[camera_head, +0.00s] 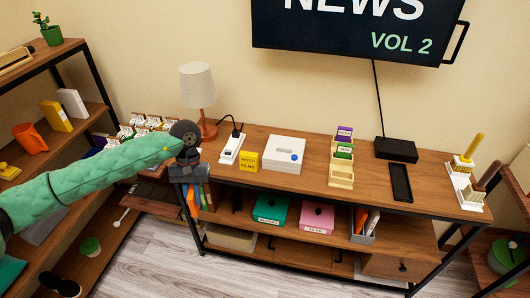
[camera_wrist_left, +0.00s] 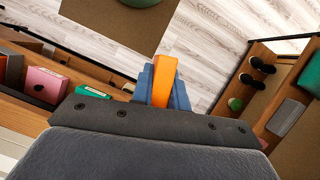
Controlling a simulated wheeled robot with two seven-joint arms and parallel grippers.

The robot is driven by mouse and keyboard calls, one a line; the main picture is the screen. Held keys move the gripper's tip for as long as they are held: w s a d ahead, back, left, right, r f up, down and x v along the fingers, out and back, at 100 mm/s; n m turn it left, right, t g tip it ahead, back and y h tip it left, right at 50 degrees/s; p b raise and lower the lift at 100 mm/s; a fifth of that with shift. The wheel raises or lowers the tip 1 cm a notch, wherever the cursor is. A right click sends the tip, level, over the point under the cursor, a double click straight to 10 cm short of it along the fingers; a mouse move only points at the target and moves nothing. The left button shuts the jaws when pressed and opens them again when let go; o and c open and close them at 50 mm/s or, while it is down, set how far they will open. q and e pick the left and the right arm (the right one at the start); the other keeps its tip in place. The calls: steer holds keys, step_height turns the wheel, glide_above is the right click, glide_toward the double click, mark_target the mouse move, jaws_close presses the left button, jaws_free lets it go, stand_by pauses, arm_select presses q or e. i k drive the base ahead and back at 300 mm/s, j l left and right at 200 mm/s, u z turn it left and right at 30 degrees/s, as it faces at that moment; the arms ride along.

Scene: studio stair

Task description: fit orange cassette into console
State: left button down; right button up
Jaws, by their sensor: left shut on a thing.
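My left gripper (camera_wrist_left: 166,92) is shut on the orange cassette (camera_wrist_left: 164,80), which stands between blue fingers in the left wrist view. In the head view the left gripper (camera_head: 191,190) points down at the left end of the wooden sideboard, and its fingers are partly hidden. An orange piece shows below it. A flat white box with a blue round mark (camera_head: 284,153), which looks like the console, lies on the sideboard top to the right of the gripper, apart from it. Its slot cannot be made out. My right gripper is not in view.
On the sideboard (camera_head: 378,185) stand a lamp (camera_head: 198,88), a white power strip (camera_head: 231,148), a yellow box (camera_head: 247,161) and a wooden rack (camera_head: 341,178) with purple and green cassettes. A black box (camera_head: 396,150) stands farther right. Bare top lies in front of the white box.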

mark_target(284, 157)
steer(key=i+j+z, duration=0.1)
steer(key=j+z, duration=0.2)
steer(key=z, duration=0.15)
steer(key=j+z, duration=0.3)
steer(key=z, duration=0.8)
